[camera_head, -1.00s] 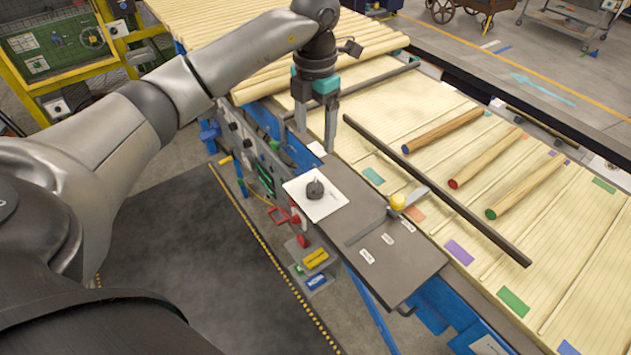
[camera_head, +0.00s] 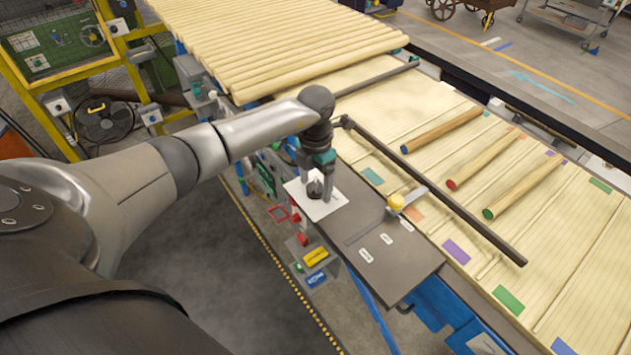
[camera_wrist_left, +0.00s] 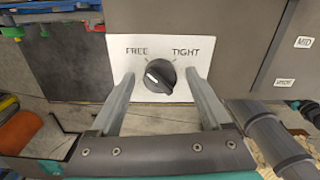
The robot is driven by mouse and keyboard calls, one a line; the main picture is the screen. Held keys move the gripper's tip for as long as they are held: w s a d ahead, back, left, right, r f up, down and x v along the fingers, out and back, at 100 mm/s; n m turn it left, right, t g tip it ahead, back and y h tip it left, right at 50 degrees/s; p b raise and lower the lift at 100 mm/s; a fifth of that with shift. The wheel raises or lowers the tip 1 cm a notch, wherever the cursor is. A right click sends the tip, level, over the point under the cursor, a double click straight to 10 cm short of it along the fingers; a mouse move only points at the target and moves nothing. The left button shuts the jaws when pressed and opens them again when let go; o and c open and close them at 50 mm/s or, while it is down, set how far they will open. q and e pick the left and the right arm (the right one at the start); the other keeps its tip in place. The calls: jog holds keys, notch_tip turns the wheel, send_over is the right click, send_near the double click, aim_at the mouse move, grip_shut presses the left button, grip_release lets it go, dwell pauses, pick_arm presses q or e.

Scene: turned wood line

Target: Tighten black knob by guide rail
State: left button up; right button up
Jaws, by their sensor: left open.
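The black knob (camera_head: 314,189) sits on a white plate (camera_head: 327,207) at the near left end of a dark grey panel. In the left wrist view the knob (camera_wrist_left: 160,77) lies between the words FREE on the left and TIGHT on the right. Its white mark slants toward the upper left, the FREE side. My left gripper (camera_head: 318,193) is over the knob. In the left wrist view its open fingers (camera_wrist_left: 159,77) stand on either side of the knob, with gaps visible. The dark guide rail (camera_head: 440,195) runs diagonally across the table. My right gripper is not in view.
Several coloured-end dowels lie on the slatted table beyond the rail. A red part (camera_head: 302,239) and a yellow block (camera_head: 316,256) sit below the panel's left edge.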

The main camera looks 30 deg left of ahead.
pick_arm(q)
grip_shut()
dwell(0.7)
